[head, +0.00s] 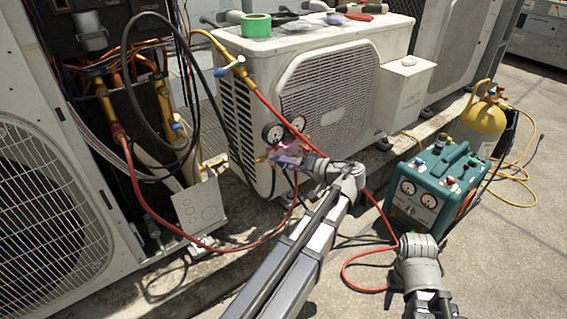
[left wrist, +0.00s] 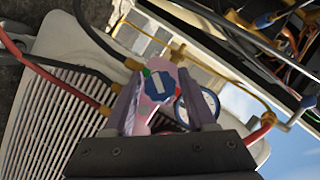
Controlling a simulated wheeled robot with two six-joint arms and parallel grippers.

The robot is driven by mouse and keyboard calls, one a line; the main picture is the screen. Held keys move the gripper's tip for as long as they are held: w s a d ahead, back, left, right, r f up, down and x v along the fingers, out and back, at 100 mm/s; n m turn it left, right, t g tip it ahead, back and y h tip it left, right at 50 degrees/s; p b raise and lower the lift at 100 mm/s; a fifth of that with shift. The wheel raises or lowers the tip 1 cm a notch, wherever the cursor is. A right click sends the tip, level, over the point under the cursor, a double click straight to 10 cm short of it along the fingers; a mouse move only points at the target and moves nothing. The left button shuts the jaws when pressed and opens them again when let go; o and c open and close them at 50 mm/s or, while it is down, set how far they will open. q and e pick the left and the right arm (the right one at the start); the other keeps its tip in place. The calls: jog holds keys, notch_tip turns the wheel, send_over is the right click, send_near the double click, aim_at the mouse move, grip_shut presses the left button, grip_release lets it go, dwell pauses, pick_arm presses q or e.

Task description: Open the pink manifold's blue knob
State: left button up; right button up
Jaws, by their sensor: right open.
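The pink manifold (head: 291,147) with its two round gauges (head: 273,133) is at the front corner of the beige condenser. In the left wrist view its pink body (left wrist: 164,68) faces me, with the round blue knob (left wrist: 157,85) bearing a white bar mark. My left gripper (left wrist: 160,88) has one finger on each side of the blue knob, with small gaps showing. In the head view this gripper (head: 283,160) is at the manifold and hides the knob. Part of my right arm shows at the lower right, but I see no fingers there.
A red hose (head: 130,185) loops across the left and front. A teal recovery machine (head: 433,187) and a yellow cylinder (head: 482,125) stand at the right. Green tape (head: 256,25) and tools lie on the condenser (head: 392,35). An opened unit with exposed pipes is at the left.

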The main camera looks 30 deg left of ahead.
pick_arm(q)
grip_shut()
dwell(0.4)
jog(key=shift+r+n+t+h+p, duration=0.1)
jog(key=shift+n+t+h+p, duration=0.4)
jog(key=shift+n+p, duration=0.35)
jog(key=shift+n+t+h+p, duration=0.55)
jog(key=shift+n+t, duration=0.15)
jog(key=shift+n, duration=0.65)
jog(key=shift+o, duration=1.5)
grip_release()
jog(key=shift+d, duration=0.1)
